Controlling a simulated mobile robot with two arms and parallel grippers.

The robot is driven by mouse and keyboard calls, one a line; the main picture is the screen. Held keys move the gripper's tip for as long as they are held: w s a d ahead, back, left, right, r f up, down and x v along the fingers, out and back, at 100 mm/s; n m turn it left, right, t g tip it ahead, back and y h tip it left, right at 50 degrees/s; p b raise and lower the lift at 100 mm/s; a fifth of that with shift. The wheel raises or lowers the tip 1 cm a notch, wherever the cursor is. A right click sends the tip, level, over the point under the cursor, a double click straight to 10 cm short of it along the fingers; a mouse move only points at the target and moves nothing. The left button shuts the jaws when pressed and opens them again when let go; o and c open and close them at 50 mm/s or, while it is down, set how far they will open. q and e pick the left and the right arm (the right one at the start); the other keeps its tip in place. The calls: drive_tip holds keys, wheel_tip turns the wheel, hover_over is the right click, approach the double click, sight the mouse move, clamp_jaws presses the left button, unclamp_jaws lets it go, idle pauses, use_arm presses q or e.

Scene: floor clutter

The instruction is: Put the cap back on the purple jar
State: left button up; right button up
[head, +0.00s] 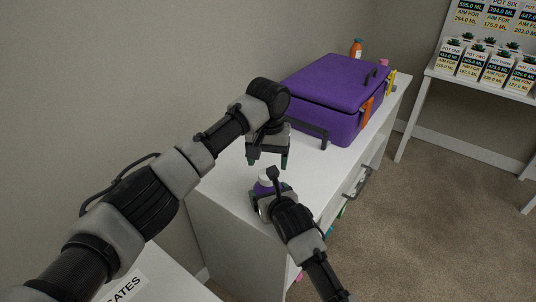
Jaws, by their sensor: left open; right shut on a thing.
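The purple jar (267,187) is near the front end of the white cabinet top, small and partly hidden by my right arm. A pale patch shows at its top; I cannot tell whether that is the cap or the jar's neck. My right gripper (262,198) is shut on the jar, its fingers mostly hidden behind its own wrist. My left gripper (268,162) is open, pointing down, a little above the jar and apart from it. No separate cap is discernible.
A large purple case (335,92) stands on the white cabinet (235,190) behind the grippers. An orange bottle (356,48) stands beyond it. A partly open drawer (357,186) is on the cabinet's right side. A table with labelled pots (480,62) is at far right. Carpet between is clear.

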sight(268, 190)
use_arm(q)
drive_tip(key=n, duration=0.1)
drive_tip(key=r+n, duration=0.1)
drive_tip(key=n, duration=0.1)
drive_tip(key=r+n, duration=0.1)
drive_tip(key=n, duration=0.2)
drive_tip(key=r+n, duration=0.1)
drive_tip(key=n, duration=0.1)
drive_tip(key=shift+n, duration=0.3)
drive_tip(key=shift+f, duration=4)
drive_tip(key=c, duration=0.9)
drive_tip(key=m, duration=0.5)
drive_tip(key=shift+m, duration=0.3)
drive_tip(key=shift+c, duration=0.3)
drive_tip(key=m, duration=0.4)
